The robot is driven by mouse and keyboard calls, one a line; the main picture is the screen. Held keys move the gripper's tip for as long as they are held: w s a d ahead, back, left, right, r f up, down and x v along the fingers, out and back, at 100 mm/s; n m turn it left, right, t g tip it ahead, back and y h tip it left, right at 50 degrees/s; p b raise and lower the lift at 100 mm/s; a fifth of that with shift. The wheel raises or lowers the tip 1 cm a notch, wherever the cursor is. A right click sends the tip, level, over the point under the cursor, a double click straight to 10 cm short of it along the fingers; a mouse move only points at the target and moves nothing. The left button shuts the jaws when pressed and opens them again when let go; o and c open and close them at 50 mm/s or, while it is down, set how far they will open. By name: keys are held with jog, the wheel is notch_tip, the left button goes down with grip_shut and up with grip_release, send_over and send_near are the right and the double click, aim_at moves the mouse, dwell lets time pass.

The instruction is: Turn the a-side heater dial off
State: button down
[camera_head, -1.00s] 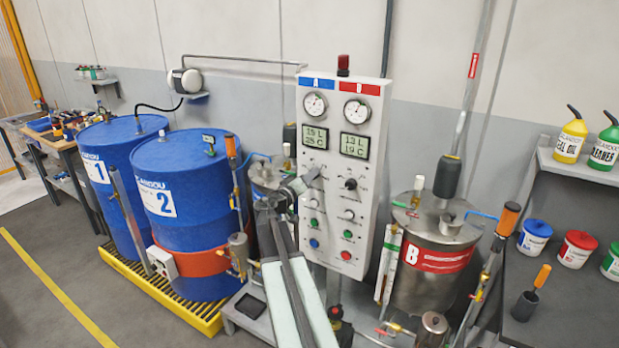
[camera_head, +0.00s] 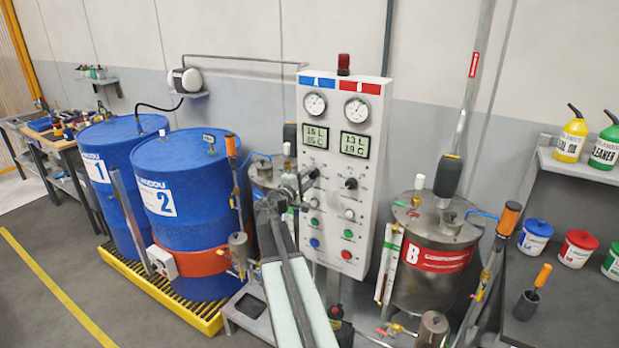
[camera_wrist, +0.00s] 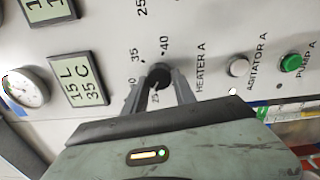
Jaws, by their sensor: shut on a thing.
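The black heater dial on the A side shows in the wrist view (camera_wrist: 158,75), beside the printed words HEATER A and scale numbers including 35 and 40. My gripper (camera_wrist: 160,82) is shut on this dial, one finger on each side of it. Where the dial's pointer stands I cannot tell. In the head view my gripper (camera_head: 303,180) is at the left column of the white control panel (camera_head: 374,110), and it largely hides the dial there.
The A display (camera_wrist: 82,80) appears to read 15 L and 35 C. The AGITATOR A knob (camera_wrist: 239,67) and green PUMP A button (camera_wrist: 291,63) sit close beside the dial. The B-side dial (camera_head: 351,184) is to the right. Tank B (camera_head: 432,285) stands right of the panel.

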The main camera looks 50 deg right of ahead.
jog(key=n, duration=0.4)
jog(key=shift+a+f+n, duration=0.1)
jog(key=shift+f+n, duration=0.1)
jog(key=shift+n, duration=0.1)
jog(key=n, duration=0.3)
jog(key=shift+s+n, duration=0.1)
jog(key=shift+n, duration=0.2)
jog(key=n, duration=0.4)
jog(key=shift+s+n, duration=0.1)
jog(key=shift+n, duration=2)
jog(key=c, duration=1)
grip_release()
